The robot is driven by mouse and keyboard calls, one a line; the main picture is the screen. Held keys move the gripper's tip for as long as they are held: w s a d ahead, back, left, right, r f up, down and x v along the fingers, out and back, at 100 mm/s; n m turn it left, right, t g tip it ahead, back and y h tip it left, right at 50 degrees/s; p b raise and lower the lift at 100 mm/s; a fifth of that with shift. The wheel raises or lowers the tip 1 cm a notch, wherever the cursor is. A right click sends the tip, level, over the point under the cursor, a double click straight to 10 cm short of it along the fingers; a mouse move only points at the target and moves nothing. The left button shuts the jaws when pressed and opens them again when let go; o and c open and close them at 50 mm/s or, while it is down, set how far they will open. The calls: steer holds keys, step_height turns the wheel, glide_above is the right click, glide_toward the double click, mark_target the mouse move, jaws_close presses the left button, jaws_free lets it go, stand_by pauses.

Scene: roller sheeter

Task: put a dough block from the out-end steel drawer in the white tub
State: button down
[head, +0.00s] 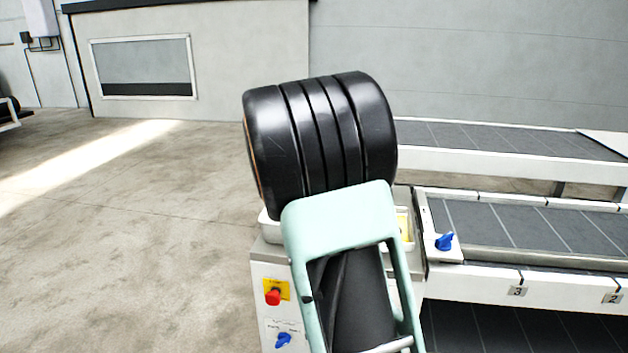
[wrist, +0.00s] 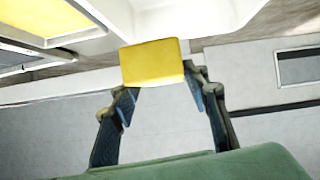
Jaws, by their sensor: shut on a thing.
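In the wrist view a yellow dough block (wrist: 152,63) sits between the fingertips of my gripper (wrist: 160,88), which is shut on it. The block is held up close to a white container (wrist: 192,16), probably the white tub. I cannot tell whether the block touches it. In the head view a white rim (head: 269,231) shows at the machine's left end, mostly hidden behind my arm. The gripper and held block are hidden there. I cannot make out the steel drawer.
A yellow area in a white surround (wrist: 45,18) fills the wrist view's upper left. In the head view, a grey belt (head: 530,225) with a blue knob (head: 444,241) lies right. A red button (head: 273,297) is on the machine's front. Open floor (head: 120,240) lies left.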

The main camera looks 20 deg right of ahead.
steer(key=shift+f+b, duration=3.45)
steer(key=shift+b, duration=0.75)
steer(key=shift+r, duration=0.1)
steer(key=c, duration=1)
jaws_free()
steer(key=shift+c, duration=0.2)
steer(key=shift+s, duration=0.1)
steer(key=v, duration=1.1)
steer(key=shift+s+a+r, duration=0.25)
